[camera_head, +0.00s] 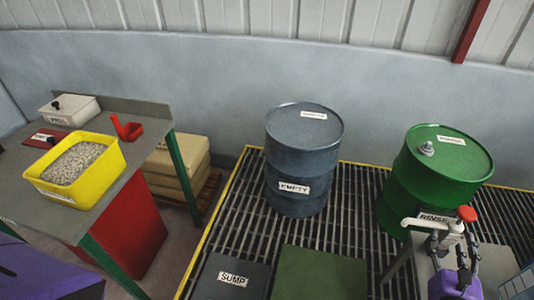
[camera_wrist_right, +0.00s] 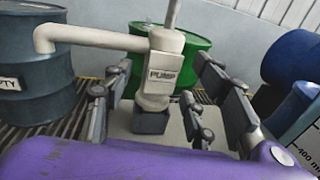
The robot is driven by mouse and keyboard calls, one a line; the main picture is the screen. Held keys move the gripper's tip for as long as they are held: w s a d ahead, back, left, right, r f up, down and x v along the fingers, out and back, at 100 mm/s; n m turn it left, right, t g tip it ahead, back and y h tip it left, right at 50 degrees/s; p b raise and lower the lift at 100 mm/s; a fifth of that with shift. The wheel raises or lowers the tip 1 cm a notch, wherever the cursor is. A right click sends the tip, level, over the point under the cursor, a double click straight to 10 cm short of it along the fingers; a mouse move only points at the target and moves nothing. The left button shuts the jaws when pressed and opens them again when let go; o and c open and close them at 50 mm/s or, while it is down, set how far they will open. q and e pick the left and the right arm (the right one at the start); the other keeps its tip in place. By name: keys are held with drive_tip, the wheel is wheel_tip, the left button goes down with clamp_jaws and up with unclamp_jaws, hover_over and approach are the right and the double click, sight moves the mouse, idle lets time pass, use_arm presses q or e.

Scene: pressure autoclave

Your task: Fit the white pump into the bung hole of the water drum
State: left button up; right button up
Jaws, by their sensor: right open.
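The white pump (camera_head: 449,236) stands upright at the lower right of the head view, with a red knob on top and a side spout pointing left. In the right wrist view the pump (camera_wrist_right: 163,72) shows its PUMP label and a dark lower end. My right gripper (camera_head: 457,248) is open, with its fingers on either side of the pump; contact cannot be told. Its spread fingers also show in the wrist view (camera_wrist_right: 162,100). A green drum (camera_head: 432,182), labelled RINSE, has a grey fitting on its lid. No label reading water is legible.
A blue-grey drum (camera_head: 300,165), labelled EMPTY, stands on the floor grating (camera_head: 258,222). Blue containers (camera_wrist_right: 290,62) show at the right wrist view's edge. A bench (camera_head: 112,187) at left holds a yellow bin (camera_head: 100,180). A SUMP cover (camera_head: 232,281) lies in front.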

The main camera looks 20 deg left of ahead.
drive_tip(key=w, duration=0.3)
drive_tip(key=shift+w+r, duration=0.25)
drive_tip(key=shift+w, duration=0.05)
drive_tip(key=shift+r, duration=0.1)
clamp_jaws()
